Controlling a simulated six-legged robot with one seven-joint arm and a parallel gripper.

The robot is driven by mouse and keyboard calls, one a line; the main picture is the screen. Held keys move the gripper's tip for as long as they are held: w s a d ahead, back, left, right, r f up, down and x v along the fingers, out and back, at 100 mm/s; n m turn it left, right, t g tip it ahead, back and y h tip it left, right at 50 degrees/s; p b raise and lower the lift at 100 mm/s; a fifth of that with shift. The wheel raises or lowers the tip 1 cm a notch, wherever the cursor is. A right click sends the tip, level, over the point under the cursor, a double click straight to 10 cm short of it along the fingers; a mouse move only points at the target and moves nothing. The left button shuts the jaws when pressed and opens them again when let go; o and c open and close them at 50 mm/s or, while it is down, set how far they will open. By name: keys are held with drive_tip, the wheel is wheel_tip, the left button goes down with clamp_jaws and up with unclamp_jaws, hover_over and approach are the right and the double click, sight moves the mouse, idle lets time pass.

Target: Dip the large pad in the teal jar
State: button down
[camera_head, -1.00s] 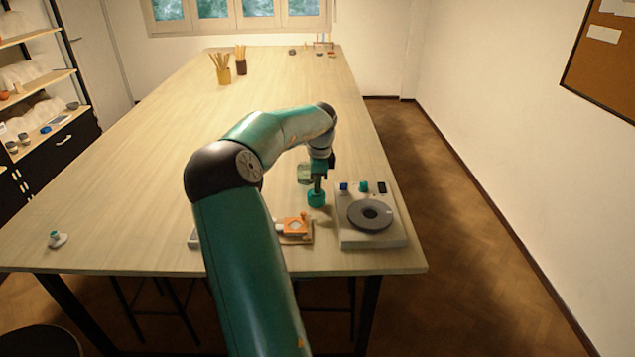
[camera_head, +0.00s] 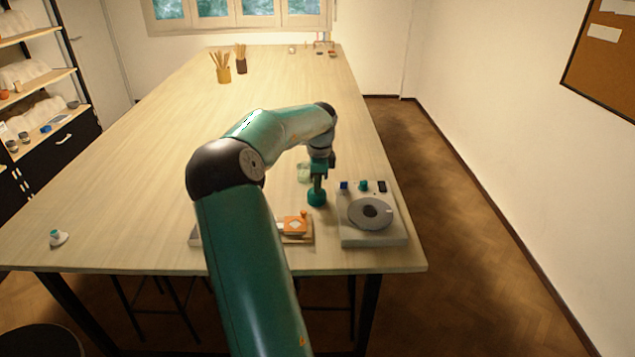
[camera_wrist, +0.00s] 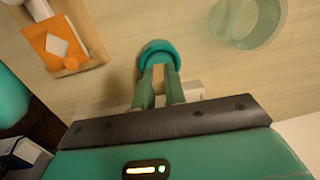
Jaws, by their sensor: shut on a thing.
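A teal jar (camera_head: 317,199) stands on the table, left of the grey turntable unit. It also shows in the wrist view (camera_wrist: 158,46), open end up. My gripper (camera_head: 318,181) points down right above the jar. In the wrist view, my gripper (camera_wrist: 159,80) is shut on a narrow pale piece, seemingly the handle of the large pad (camera_wrist: 159,72). Its lower end reaches to the jar's mouth. The pad's head is hidden, and how deep it sits cannot be told.
A pale green glass (camera_head: 303,173) stands close behind the jar. An orange piece with a white diamond (camera_head: 295,224) lies at front left. The turntable unit (camera_head: 372,236) is at right. A small white piece with a teal knob (camera_head: 58,239) is far left. The table's middle is clear.

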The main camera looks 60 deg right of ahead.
drive_tip(key=shift+a+f, duration=0.1)
drive_tip(key=shift+f, duration=0.05)
drive_tip(key=shift+r, duration=3.05)
